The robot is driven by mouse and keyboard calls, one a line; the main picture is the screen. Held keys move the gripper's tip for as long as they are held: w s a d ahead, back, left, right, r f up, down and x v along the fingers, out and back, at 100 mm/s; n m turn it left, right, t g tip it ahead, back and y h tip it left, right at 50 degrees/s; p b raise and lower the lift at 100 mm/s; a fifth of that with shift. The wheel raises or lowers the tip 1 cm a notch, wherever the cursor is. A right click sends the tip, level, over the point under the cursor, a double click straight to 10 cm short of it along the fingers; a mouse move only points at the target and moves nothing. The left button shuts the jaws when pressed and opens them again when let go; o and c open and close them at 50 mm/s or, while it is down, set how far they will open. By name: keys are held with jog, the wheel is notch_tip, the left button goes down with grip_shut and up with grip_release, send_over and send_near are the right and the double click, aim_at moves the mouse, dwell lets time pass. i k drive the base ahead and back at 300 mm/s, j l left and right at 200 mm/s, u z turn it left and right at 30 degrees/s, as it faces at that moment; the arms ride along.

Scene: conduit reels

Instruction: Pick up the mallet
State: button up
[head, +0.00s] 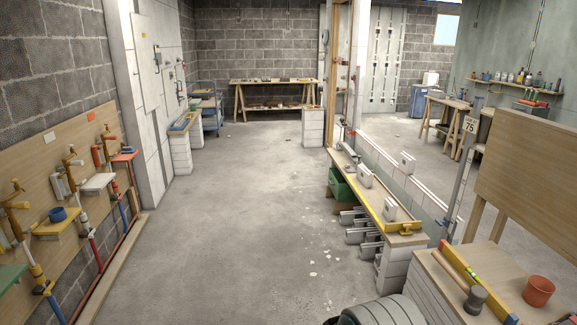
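A mallet with a pale wooden handle and a dark grey head (475,299) lies on a wooden-topped block bench (432,284) at the lower right of the head view. Its handle runs up and left from the head, toward the bench's far left corner. A long yellow level (490,290) lies close along the mallet's right side. My gripper is not in view.
An orange-red pot (538,291) stands right of the level. A low block wall with a wooden ledge (357,180) runs up the middle right. A ribbed grey rounded object (382,312) sits at the bottom edge, left of the bench. The concrete floor (230,235) is mostly clear.

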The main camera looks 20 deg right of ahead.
aim_at(477, 295)
jog(key=i+j+z, duration=0.1)
jog(key=i+z, duration=0.35)
jog(key=i, duration=0.9)
jog(key=i+z, duration=0.25)
jog(key=z, duration=0.15)
jog(key=i+j+z, duration=0.1)
jog(key=z, duration=0.35)
jog(key=i+j+z, duration=0.25)
jog(key=z, duration=0.15)
jog(key=i+z, duration=0.2)
jog(key=z, duration=0.2)
jog(key=i+z, duration=0.2)
jog(key=z, duration=0.2)
jog(key=i+j+z, duration=0.1)
jog(key=z, duration=0.3)
jog(key=i+j+z, duration=0.2)
jog(key=z, duration=0.2)
jog(key=i, duration=0.05)
